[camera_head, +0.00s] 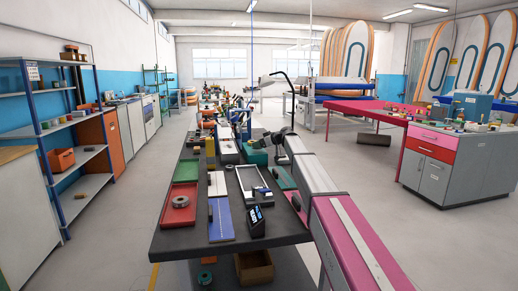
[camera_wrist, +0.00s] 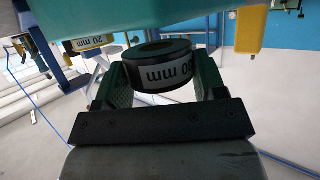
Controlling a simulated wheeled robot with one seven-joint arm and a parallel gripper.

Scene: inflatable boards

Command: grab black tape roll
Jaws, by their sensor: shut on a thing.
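The black tape roll (camera_wrist: 158,68) is in the wrist view, with a white label whose "mm" print appears upside down. It sits between the two green-padded fingers of my gripper (camera_wrist: 162,78). The gripper is shut on it, with a finger on each side. A large teal surface fills the top of the wrist view, just above the roll; I cannot tell whether they touch. In the head view I cannot clearly make out the gripper or the held roll.
A second labelled item (camera_wrist: 95,42) reading "20 mm" is at upper left in the wrist view. In the head view, a dark workbench (camera_head: 270,231) holds a red tray (camera_head: 178,215) with a grey roll (camera_head: 181,201), a blue board (camera_head: 221,222) and tools. Open floor lies left of it.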

